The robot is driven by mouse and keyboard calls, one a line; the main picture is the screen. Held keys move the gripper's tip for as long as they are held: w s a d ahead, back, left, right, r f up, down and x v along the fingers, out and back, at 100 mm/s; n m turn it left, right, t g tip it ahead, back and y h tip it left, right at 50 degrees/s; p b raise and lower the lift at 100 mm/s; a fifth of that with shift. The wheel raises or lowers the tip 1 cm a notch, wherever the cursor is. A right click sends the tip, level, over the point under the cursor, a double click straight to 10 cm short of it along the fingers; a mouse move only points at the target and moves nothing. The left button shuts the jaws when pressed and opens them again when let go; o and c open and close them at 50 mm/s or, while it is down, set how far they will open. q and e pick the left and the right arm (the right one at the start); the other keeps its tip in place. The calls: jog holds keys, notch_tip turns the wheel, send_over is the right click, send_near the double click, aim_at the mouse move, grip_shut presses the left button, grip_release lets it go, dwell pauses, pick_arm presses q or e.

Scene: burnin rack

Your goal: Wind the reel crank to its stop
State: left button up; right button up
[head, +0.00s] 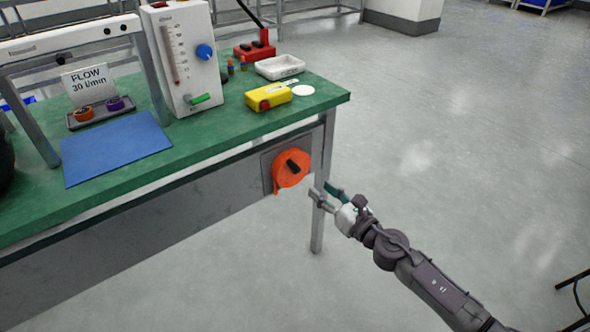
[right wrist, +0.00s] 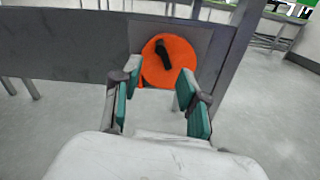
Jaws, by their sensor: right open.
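The orange reel (head: 289,169) is mounted on a grey plate on the front of the bench, near its right leg. Its black crank handle (head: 293,166) sticks out from the reel's face. In the right wrist view the reel (right wrist: 170,70) is ahead, with the black crank (right wrist: 163,53) slanting across its upper middle. My right gripper (head: 327,193) is open and empty, to the right of and below the reel, apart from it. In the right wrist view its teal-padded fingers (right wrist: 160,103) stand either side of the reel's lower part. My left gripper is not in view.
The green bench top (head: 215,147) holds a blue mat (head: 116,148), a white flow meter (head: 178,62), a yellow device (head: 268,97) and a white tray (head: 280,67). The bench leg (head: 318,215) stands close to my right gripper.

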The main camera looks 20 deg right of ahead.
aim_at(299, 171)
jog(key=x, duration=1.2)
jog(key=shift+b, duration=0.3)
jog(key=shift+f, duration=0.1)
grip_shut()
jog(key=shift+s, duration=0.1)
